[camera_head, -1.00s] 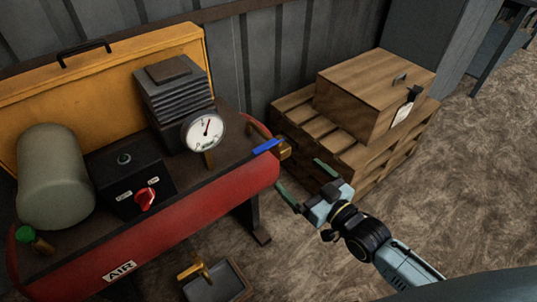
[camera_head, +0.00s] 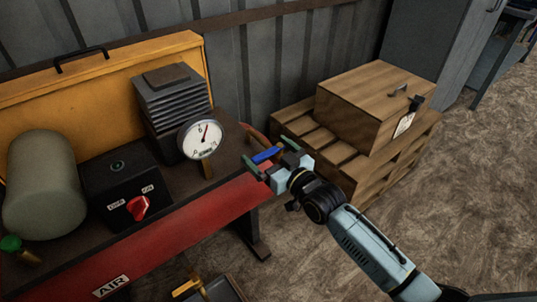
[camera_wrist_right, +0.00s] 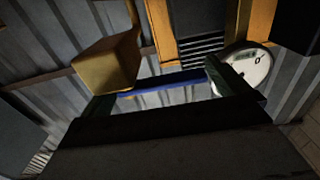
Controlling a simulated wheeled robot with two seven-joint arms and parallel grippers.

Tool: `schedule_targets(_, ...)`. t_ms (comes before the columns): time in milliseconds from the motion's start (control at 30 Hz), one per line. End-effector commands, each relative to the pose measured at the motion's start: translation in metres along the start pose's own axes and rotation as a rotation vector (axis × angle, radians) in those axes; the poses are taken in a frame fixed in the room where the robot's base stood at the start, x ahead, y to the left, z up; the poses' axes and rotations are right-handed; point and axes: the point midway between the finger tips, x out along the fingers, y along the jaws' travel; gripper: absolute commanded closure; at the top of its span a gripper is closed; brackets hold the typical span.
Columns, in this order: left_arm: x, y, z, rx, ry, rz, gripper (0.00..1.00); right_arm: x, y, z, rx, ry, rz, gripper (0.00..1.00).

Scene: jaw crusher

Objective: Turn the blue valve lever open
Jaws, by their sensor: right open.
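The brass valve body (camera_wrist_right: 105,62) shows at the left there, and is mostly hidden behind my gripper in the head view. My left gripper is not in view.
A pressure gauge (camera_head: 201,138) stands just left of the lever. A black box with a red knob (camera_head: 138,208) is further left. A wooden crate (camera_head: 365,105) on a pallet (camera_head: 300,128) stands close behind and right of my arm. Open floor lies to the right.

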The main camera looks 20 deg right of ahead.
Motion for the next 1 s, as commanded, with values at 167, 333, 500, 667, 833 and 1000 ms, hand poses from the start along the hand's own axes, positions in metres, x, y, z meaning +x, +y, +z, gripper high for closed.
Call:
schedule_targets(167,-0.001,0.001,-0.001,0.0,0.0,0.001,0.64,0.002,0.0,0.0,0.0,0.0,-0.001,0.0)
schedule_targets(333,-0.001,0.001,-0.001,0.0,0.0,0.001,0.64,0.002,0.0,0.0,0.0,0.0,0.0,0.05)
schedule_targets(500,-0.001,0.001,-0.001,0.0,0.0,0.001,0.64,0.002,0.0,0.0,0.0,0.0,0.0,0.28)
schedule_targets(667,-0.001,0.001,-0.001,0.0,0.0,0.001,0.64,0.002,0.0,0.0,0.0,0.0,0.0,0.48)
schedule_targets(833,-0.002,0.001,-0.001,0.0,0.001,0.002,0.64,0.0,0.001,0.0,-0.001,0.0,-0.001,0.53)
schedule_targets(1000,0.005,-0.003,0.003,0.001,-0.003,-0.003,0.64,-0.012,0.007,-0.001,-0.004,-0.002,-0.008,0.53)
